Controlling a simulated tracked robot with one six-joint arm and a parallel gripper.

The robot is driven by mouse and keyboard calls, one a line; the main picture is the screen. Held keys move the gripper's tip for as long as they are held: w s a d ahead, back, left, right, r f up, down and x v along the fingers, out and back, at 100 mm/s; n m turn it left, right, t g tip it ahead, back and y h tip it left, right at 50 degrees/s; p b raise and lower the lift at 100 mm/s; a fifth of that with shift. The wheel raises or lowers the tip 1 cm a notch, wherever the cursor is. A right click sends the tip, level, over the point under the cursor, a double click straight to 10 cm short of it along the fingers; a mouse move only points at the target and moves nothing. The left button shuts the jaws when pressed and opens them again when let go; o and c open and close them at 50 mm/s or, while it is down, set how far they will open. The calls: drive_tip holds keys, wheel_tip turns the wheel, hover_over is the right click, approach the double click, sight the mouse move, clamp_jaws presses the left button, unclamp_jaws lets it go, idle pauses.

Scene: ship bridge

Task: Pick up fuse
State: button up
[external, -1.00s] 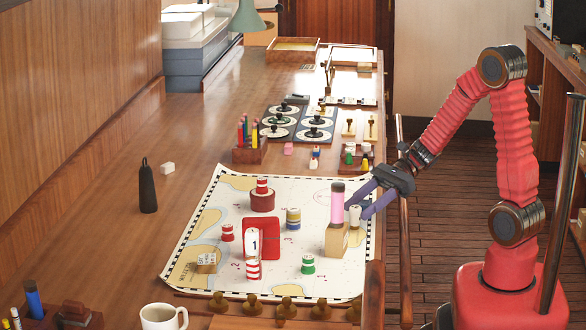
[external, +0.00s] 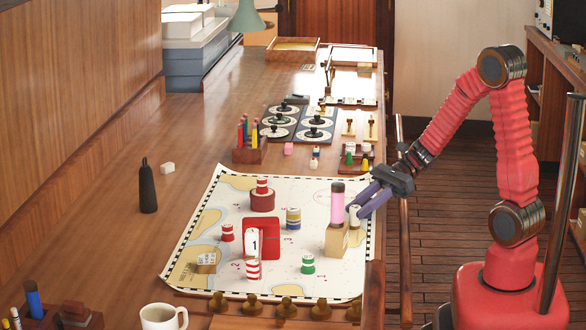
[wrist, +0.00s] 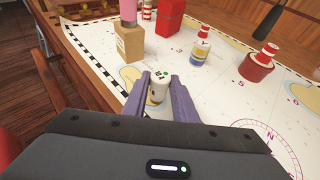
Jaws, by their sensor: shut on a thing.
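The fuse appears to be the small white cylinder (external: 355,213) with dark marks on its top, near the right edge of the chart.
A wooden block (external: 336,240) with a pink cylinder (external: 337,205) on it stands just left of my gripper. The chart (external: 200,272) also carries a red holder (external: 270,228), a striped blue piece (external: 293,218) and a green piece (external: 308,264). A rail runs along the table's right edge.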

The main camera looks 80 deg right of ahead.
drive_tip(key=c, duration=0.4)
drive_tip(key=shift+r, duration=5)
